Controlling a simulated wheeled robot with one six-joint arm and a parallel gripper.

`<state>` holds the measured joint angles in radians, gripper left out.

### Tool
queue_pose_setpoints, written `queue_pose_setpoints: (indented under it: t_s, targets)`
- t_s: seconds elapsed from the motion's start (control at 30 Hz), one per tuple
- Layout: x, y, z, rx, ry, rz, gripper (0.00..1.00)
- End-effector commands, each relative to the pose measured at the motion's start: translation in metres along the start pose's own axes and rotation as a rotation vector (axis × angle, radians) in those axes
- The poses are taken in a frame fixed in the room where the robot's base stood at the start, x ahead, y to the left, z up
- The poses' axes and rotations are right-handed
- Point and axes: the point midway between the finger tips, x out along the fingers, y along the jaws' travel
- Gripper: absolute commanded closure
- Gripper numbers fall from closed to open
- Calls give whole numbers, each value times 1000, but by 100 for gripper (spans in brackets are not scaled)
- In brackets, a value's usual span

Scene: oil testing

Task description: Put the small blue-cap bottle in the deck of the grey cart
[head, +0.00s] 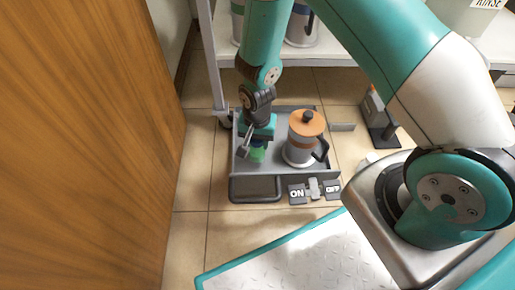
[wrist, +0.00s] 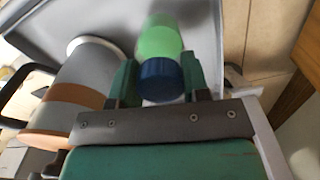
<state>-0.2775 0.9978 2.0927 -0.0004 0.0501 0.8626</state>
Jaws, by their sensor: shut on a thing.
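The small blue-cap bottle has a green body (wrist: 160,42) and a dark blue cap (wrist: 160,80) in the wrist view. My gripper (wrist: 160,85) is shut on it around the cap end, one finger on each side. In the head view my gripper (head: 258,138) points down over the left part of the grey cart's deck (head: 273,168), and the bottle's green body (head: 257,154) shows below it. The deck also fills the top of the wrist view (wrist: 100,18). I cannot tell whether the bottle's base touches the deck.
A grey jug with an orange lid (head: 305,138) stands on the deck, close to the right of my gripper. ON and OFF labels (head: 315,190) mark the cart's front. A wooden panel (head: 80,140) is at the left. Shelving with jugs (head: 301,25) stands behind. Tiled floor is clear at front left.

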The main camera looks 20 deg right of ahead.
Motion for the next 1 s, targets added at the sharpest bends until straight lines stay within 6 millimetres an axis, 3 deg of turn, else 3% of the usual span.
queue_pose_setpoints:
  t_s: [0.03,0.13,0.5,0.53,0.63,1.0]
  targets:
    - [16,0,0,0,-2,2,87]
    - [28,0,0,0,0,0,87]
    - [30,0,0,0,0,0,87]
    - [30,0,0,0,0,0,55]
    - [30,0,0,0,0,0,32]
    - [21,0,0,-1,0,0,32]
